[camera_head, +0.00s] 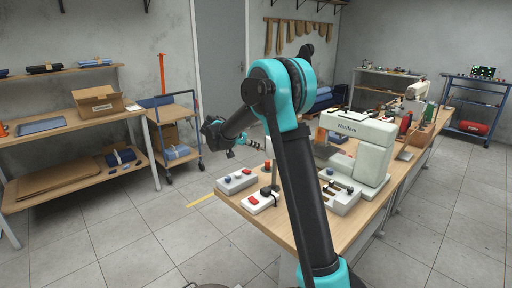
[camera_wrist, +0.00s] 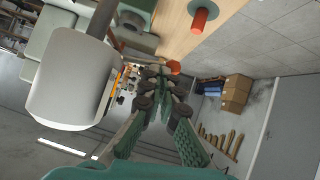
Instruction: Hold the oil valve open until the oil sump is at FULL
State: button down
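My gripper (camera_head: 245,143) hangs off the left side of the workbench in the head view, above the floor and left of the white machine. In the wrist view its two dark fingers with green pads (camera_wrist: 161,78) reach toward the middle of the picture; their tips look close together, and I cannot tell whether they meet. A small orange-red piece (camera_wrist: 173,67) shows by the tips; contact is unclear. I cannot make out which part is the oil valve, and no oil sump or FULL mark is readable. The white "Weiden" machine (camera_head: 358,142) stands on the workbench (camera_head: 300,238).
A grey box with blue knobs (camera_head: 236,179), a white box with red buttons (camera_head: 261,201) and a grey tray with levers (camera_head: 341,198) sit near the bench edge. A large pale rounded body (camera_wrist: 72,80) fills the left of the wrist view. Floor left of the bench is clear.

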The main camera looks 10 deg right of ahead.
dwell(0.8)
jog(key=shift+r, duration=0.8)
jog(key=v, duration=1.2)
